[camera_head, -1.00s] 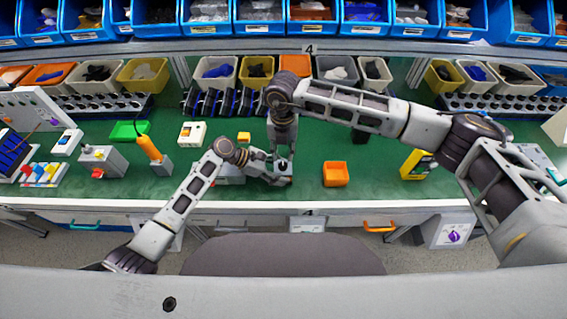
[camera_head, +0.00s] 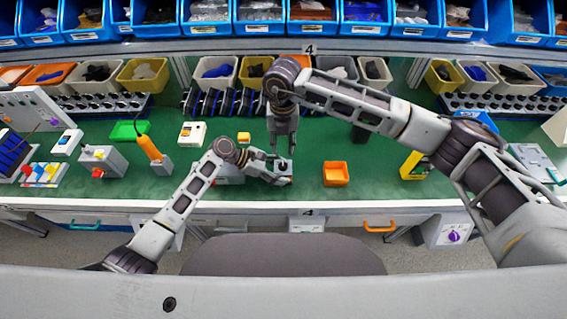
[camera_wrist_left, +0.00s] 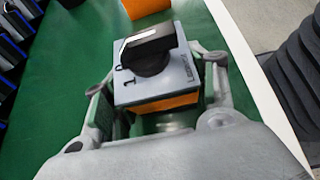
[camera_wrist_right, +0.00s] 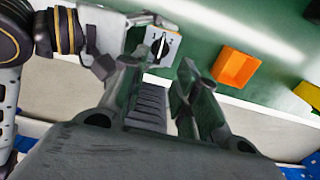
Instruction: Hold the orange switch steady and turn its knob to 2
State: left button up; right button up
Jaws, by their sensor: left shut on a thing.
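The orange switch has an orange body (camera_wrist_left: 165,104), a grey top and a black knob (camera_wrist_left: 150,50). In the head view the switch (camera_head: 284,165) is small and partly hidden. My left gripper (camera_head: 281,173) is shut on the switch, its fingers at the sides of the body. My right gripper (camera_wrist_right: 158,78) is open and empty, apart from the switch.
An orange bin (camera_head: 336,173) stands right of the switch on the green mat, with clear mat between. A yellow block (camera_head: 243,137) and a white device (camera_head: 192,133) lie to the left. Storage bins line the back.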

aim_at(283, 163)
jog(key=shift+f, duration=4.45)
jog(key=shift+c, duration=0.3)
grip_shut()
